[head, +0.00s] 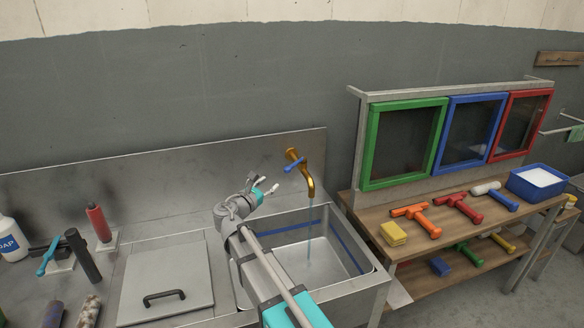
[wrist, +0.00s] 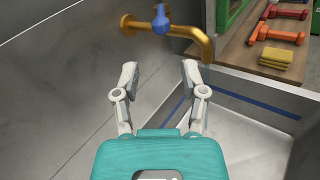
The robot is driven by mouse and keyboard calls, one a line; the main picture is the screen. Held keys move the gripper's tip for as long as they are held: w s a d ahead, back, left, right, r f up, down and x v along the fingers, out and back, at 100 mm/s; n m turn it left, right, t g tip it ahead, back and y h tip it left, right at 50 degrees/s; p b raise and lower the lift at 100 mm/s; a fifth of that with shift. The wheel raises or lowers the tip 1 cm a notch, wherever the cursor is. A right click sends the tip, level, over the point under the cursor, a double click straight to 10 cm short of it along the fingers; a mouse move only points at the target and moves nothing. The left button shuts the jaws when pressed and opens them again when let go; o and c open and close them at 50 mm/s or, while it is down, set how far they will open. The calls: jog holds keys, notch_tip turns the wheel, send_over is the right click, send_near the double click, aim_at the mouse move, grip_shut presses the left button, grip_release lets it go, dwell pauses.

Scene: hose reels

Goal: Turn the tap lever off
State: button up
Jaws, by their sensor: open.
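The tap (head: 309,185) is a brass spout on the steel backsplash, and a thin stream of water (head: 309,240) runs from it. Its blue lever (head: 293,166) sits on the brass body near the wall, and in the wrist view the lever (wrist: 161,20) shows beyond the fingers. The tap's spout (wrist: 205,45) bends down near the right finger in that view. My gripper (head: 268,185) is open and empty, left of the tap and a little below the lever. In the wrist view my gripper (wrist: 160,75) has its fingers spread, apart from the lever.
The steel sink (head: 350,285) with a blue line lies below the tap. At left are a lidded panel (head: 165,270), a red bottle (head: 98,222) and a soap bottle (head: 11,240).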

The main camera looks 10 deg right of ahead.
aim_at(292, 165)
jog(key=shift+d, duration=0.1)
jog(key=x, duration=1.3)
jog(key=shift+w+d, duration=0.25)
jog(key=shift+d, duration=0.05)
grip_shut()
dwell(0.3)
